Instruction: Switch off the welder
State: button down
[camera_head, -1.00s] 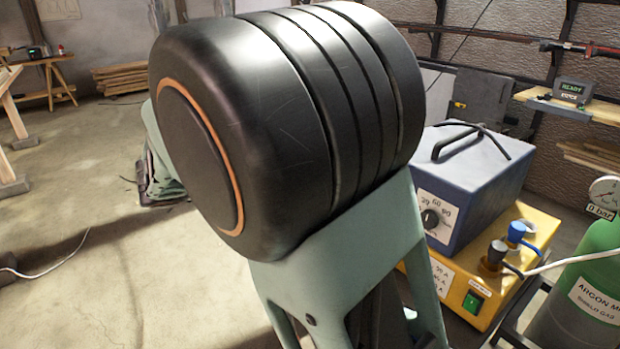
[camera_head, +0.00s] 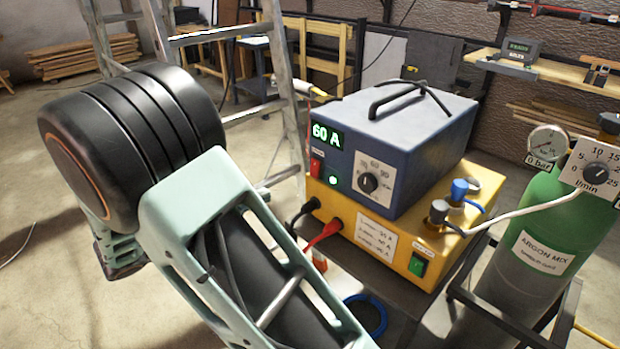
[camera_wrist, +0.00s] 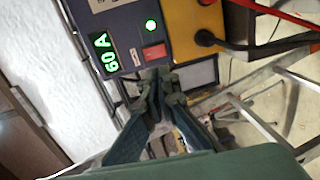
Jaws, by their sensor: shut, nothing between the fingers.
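The welder (camera_head: 410,135) is a blue box with a black handle. Its display (camera_head: 327,136) reads 60 A in lit green, and a green lamp (camera_head: 333,180) glows. A red rocker switch (camera_head: 316,167) sits below the display at the front's left edge; a dial (camera_head: 369,184) is to its right. The wrist view shows the display (camera_wrist: 106,52), lamp (camera_wrist: 151,25) and red switch (camera_wrist: 154,51) sideways. My gripper (camera_wrist: 160,78) is shut and empty there, its tips just below the red switch in that picture; I cannot tell whether they touch. The head view does not show my gripper.
The welder stands on a yellow unit (camera_head: 400,251) with a green switch (camera_head: 418,263) and cables, on a dark cart. A green argon cylinder (camera_head: 560,225) stands to the right. A ladder (camera_head: 285,90) stands behind left. My arm fills the lower left of the head view.

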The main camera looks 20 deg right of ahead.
aim_at(314, 175)
jog(key=b+x, duration=0.1)
jog(key=x, duration=1.3)
jog(key=shift+f+b, duration=0.1)
jog(key=shift+b, duration=0.25)
jog(key=b, duration=0.1)
jog(key=f+h+b, duration=0.1)
jog(key=b, duration=0.1)
jog(key=shift+w+d, duration=0.15)
jog(key=shift+d, duration=0.15)
jog(key=shift+r+p, duration=0.3)
jog(key=shift+r, duration=0.1)
jog(key=shift+a, duration=0.1)
jog(key=shift+a+f, duration=0.15)
jog(key=shift+a, duration=0.05)
jog(key=f+v, duration=0.2)
jog(key=v, duration=1.1)
jog(key=shift+s+f, duration=0.2)
jog(key=shift+s, duration=0.1)
